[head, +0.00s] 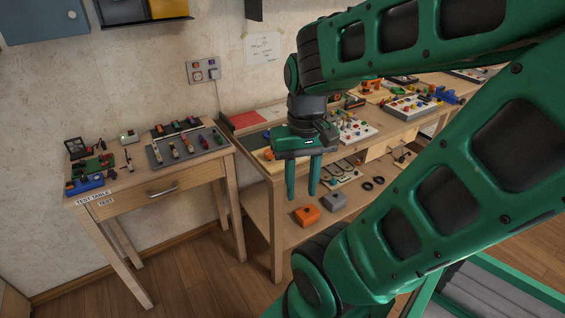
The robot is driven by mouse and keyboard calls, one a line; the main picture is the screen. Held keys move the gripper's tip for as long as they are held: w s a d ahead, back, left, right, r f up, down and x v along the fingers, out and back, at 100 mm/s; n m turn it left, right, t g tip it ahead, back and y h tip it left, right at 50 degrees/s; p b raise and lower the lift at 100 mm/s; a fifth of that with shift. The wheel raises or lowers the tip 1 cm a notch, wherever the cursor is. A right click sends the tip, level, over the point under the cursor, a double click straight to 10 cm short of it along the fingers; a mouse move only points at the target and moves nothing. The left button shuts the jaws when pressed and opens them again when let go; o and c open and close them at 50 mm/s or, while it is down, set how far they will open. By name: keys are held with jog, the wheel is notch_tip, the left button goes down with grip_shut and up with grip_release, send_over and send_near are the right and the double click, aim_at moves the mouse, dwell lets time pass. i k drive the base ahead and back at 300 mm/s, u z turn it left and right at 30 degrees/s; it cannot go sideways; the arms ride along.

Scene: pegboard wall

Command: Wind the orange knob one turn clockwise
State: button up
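A small rounded orange thing (269,154), perhaps the orange knob, shows at the front left of the workbench, just left of my gripper's body and partly hidden by it. My gripper (302,194) points down with its two green fingers apart and nothing visible between them. The fingers appear in front of the bench's front edge and are not seen touching anything. An orange box (306,215) with a dark spot on top sits on the lower shelf, below the fingertips in the picture.
The workbench (277,177) holds boards with several coloured parts. A grey box (334,202) is beside the orange box. A smaller table (124,188) with a grey tray (158,158) stands at left. A wall panel (204,70) hangs behind. My arm hides much at right.

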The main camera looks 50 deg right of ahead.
aim_at(267, 153)
jog(key=k, duration=1.35)
jog(key=z, duration=1.05)
jog(key=i, duration=1)
jog(key=u, duration=0.05)
